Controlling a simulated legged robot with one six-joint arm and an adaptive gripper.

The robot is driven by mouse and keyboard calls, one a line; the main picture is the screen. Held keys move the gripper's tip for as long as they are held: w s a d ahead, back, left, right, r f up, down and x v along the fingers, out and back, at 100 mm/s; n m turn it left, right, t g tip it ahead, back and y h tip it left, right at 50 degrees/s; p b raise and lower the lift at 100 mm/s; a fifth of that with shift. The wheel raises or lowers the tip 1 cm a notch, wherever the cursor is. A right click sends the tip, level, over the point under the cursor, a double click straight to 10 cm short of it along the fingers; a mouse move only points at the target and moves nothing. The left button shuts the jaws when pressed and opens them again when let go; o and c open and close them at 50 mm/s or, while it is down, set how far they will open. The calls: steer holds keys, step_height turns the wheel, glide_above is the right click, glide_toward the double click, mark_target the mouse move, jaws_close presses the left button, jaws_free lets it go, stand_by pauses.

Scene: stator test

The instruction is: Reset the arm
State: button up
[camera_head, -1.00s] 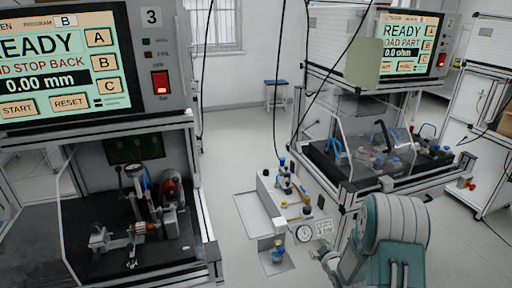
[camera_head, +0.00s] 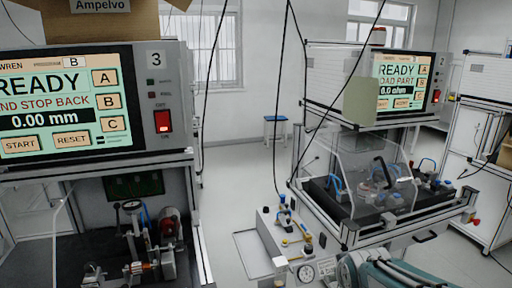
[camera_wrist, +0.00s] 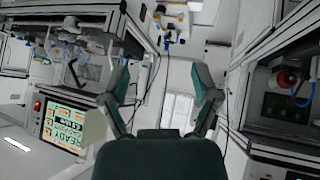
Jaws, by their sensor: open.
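My gripper (camera_wrist: 160,95) shows in the wrist view with its two dark green fingers spread apart. It is open, with nothing between the fingers. In the head view only part of my green arm shows at the bottom right; the fingers are not visible there. The wrist view is turned over, with the floor toward the top and a window between the fingers.
A test station with a screen reading READY (camera_head: 65,100) stands at the left. A second station with a clear cover (camera_head: 372,170) stands at the right, above my arm. A pneumatic unit (camera_head: 285,235) sits between them. Cables hang in the middle. Floor shows behind.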

steer(key=s+a+r+m+g, duration=0.1)
steer(key=s+a, duration=0.1)
steer(key=s, duration=0.7)
steer(key=s+a+r+m+g+y, duration=0.1)
steer(key=s+a+r, duration=0.1)
steer(key=s, duration=0.8)
steer(key=shift+r+g, duration=0.3)
steer(key=shift+g, duration=0.1)
